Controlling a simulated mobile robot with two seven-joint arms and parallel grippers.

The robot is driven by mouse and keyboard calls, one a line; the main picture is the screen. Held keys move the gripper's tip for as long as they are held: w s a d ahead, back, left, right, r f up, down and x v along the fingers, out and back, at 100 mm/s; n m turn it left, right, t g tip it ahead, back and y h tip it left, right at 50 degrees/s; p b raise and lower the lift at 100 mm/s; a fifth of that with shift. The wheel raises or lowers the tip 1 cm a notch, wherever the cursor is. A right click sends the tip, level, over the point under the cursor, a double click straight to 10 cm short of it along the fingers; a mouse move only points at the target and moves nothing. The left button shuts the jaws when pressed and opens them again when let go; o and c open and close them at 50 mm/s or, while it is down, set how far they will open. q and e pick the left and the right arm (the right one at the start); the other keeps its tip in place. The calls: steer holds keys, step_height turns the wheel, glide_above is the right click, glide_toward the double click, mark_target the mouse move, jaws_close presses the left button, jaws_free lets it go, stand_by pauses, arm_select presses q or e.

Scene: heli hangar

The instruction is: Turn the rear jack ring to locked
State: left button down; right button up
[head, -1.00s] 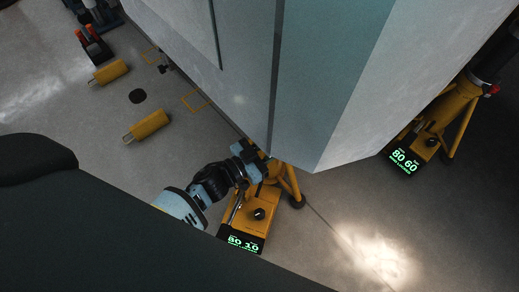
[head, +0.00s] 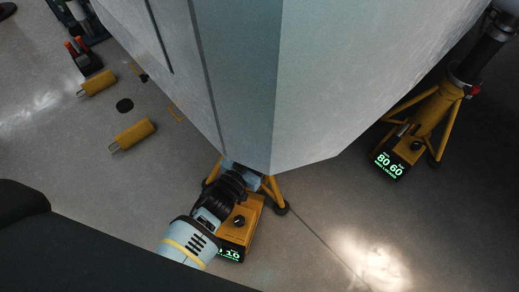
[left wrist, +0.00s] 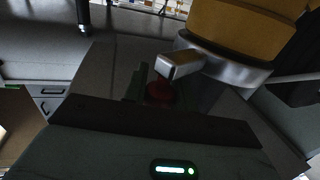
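A yellow jack (head: 240,222) stands under the lower corner of the large grey body. My left arm reaches over it and hides part of its green-lit display. My left gripper (head: 240,170) is at the top of this jack, close under the body's edge, and its fingers are largely hidden. In the left wrist view a silver ring (left wrist: 238,72) sits around a yellow cylinder, with a pale lug (left wrist: 180,65) sticking out to the left. A dark red knob (left wrist: 160,92) shows below the lug. Contact and finger opening are unclear. My right gripper is out of view.
A second yellow jack (head: 404,150), its display reading 80 60, stands at the right. The grey body (head: 300,90) hangs low overhead. Floor at lower right is clear.

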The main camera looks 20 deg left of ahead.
arm_select(q)
steer(key=shift+w+a+y, duration=0.15)
steer(key=shift+w+y, duration=0.1)
steer(key=shift+y, duration=0.05)
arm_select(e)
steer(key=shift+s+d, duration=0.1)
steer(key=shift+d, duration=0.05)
arm_select(q)
steer(key=c, duration=1.6)
jaws_free()
steer(key=o, duration=0.5)
steer(key=shift+w+d, duration=0.1)
steer(key=shift+d, duration=0.1)
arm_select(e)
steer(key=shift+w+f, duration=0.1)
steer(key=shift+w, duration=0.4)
arm_select(q)
steer(key=p+v, duration=0.2)
steer(key=v, duration=0.6)
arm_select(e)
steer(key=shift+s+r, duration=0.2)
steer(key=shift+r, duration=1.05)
